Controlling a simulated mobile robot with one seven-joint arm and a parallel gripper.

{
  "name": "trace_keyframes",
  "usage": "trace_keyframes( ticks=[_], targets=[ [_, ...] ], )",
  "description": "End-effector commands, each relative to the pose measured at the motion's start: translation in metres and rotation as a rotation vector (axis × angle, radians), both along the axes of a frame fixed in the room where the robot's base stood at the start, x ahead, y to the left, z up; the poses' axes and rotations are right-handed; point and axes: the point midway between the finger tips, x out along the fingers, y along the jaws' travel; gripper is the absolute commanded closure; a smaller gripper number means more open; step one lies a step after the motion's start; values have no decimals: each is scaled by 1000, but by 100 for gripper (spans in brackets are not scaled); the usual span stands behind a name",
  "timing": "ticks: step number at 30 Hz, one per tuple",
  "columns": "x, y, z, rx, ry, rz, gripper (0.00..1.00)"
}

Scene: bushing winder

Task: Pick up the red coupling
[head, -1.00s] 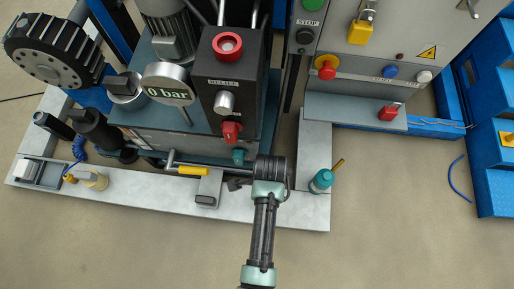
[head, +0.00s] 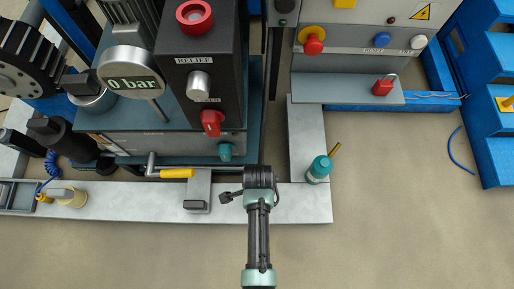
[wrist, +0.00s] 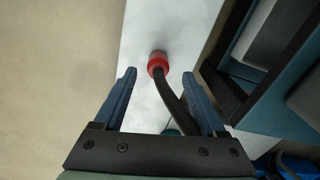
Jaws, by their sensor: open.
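The red coupling (wrist: 158,63) shows in the wrist view as a short red cylinder on the end of a dark, curved hose (wrist: 173,99). It is over the pale grey plate (wrist: 198,22); I cannot tell whether it touches it. My gripper (wrist: 158,80) is open, with one blue-grey finger on each side of the hose in the picture. The coupling appears just beyond the fingertips, roughly centred between them, and nothing is held. In the head view my wrist hides the fingers, and I cannot make out the coupling there.
The machine with a 0 bar gauge (head: 131,80), a red handle (head: 212,122) and a yellow-gripped crank (head: 177,173) stands left of my arm. A teal bottle (head: 318,169) stands to the right. A red padlock (head: 383,87) is at the cabinet shelf. Open floor lies in front.

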Motion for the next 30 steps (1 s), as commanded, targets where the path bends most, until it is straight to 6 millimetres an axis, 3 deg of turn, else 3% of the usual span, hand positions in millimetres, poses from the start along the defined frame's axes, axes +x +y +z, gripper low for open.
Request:
trace_keyframes(
  ticks=[1, 9, 19, 30],
  targets=[
    [-1, 0, -11, 0, 1, 0, 27],
    [-4, 1, -42, 0, 1, -1, 27],
    [-4, 1, -43, 0, 0, 0, 29],
    [-4, 1, -43, 0, 0, 0, 95]
  ],
)
